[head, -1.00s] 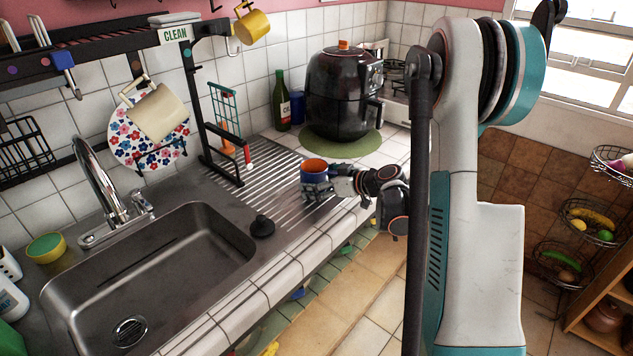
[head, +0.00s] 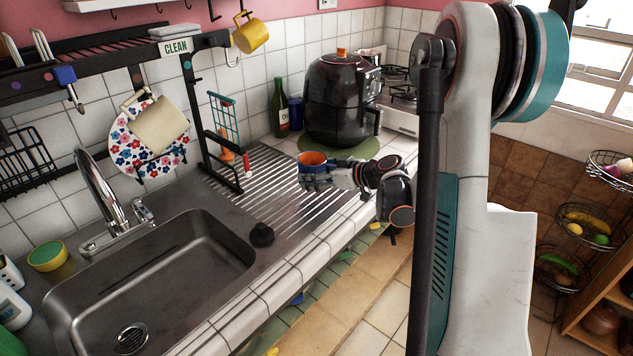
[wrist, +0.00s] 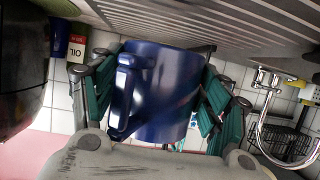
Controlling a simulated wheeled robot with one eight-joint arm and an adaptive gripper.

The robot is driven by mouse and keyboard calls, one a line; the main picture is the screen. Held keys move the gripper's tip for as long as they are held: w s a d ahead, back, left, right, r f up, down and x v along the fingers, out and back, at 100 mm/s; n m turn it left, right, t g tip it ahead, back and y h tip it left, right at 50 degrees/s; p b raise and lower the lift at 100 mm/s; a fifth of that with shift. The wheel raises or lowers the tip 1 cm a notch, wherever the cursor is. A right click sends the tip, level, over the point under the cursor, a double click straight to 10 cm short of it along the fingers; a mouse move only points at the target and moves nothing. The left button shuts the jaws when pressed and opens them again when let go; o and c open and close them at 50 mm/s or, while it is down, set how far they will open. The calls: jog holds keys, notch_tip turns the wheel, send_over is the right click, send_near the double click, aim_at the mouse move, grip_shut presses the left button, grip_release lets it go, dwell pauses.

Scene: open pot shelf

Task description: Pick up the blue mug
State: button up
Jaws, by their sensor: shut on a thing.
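The blue mug (head: 313,160) has an orange inside and is upright in the head view, over the ribbed metal drainboard. In the wrist view the blue mug (wrist: 158,92) fills the middle, with its handle on the left side. My gripper (head: 318,176) is shut on the mug. In the wrist view its teal fingers (wrist: 155,100) press on both sides of the mug. The mug appears raised a little above the drainboard. Its far side is hidden.
A black air fryer (head: 341,105) stands behind the mug on a green mat (head: 350,151). A green bottle (head: 281,107) stands beside it. A black drying rack (head: 215,160) is left of the mug. The sink (head: 150,275) lies at the front left.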

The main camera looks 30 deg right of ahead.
notch_tip(320, 180, up, 15)
jog(key=p, duration=0.4)
